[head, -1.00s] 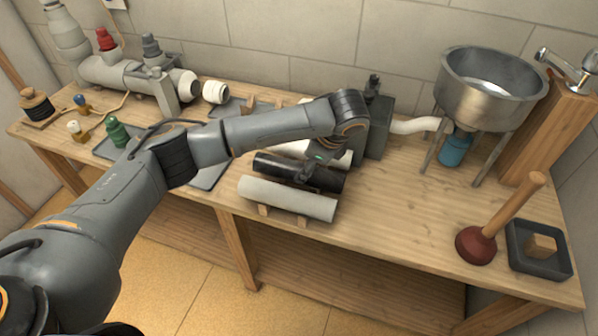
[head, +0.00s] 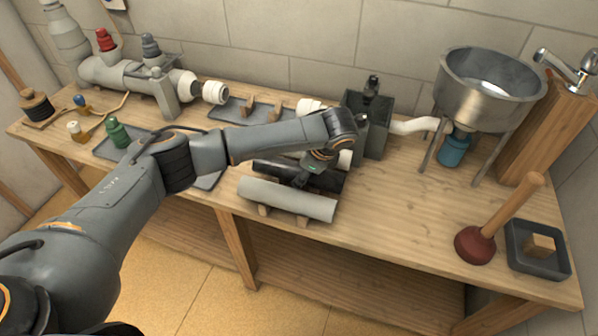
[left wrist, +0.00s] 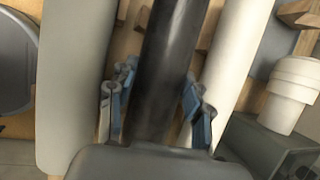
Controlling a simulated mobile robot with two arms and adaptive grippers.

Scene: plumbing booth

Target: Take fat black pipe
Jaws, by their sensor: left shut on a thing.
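The fat black pipe (head: 268,167) lies on the bench between a grey pipe (head: 288,198) in front and a white pipe (head: 345,159) behind. My left gripper (head: 303,181) reaches it from above, near its middle. In the left wrist view the black pipe (left wrist: 172,50) runs up the picture, and the blue-padded fingers of my left gripper (left wrist: 156,102) are shut on it, one on each side. My wrist hides part of the black pipe in the head view. My right gripper is not in view.
The grey pipe rests on wooden cradles close in front. A dark metal box (head: 376,135) stands right behind. A steel sink (head: 490,88), a plunger (head: 476,245) and a dark tray (head: 538,268) are to the right. Bare bench lies right of the pipes.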

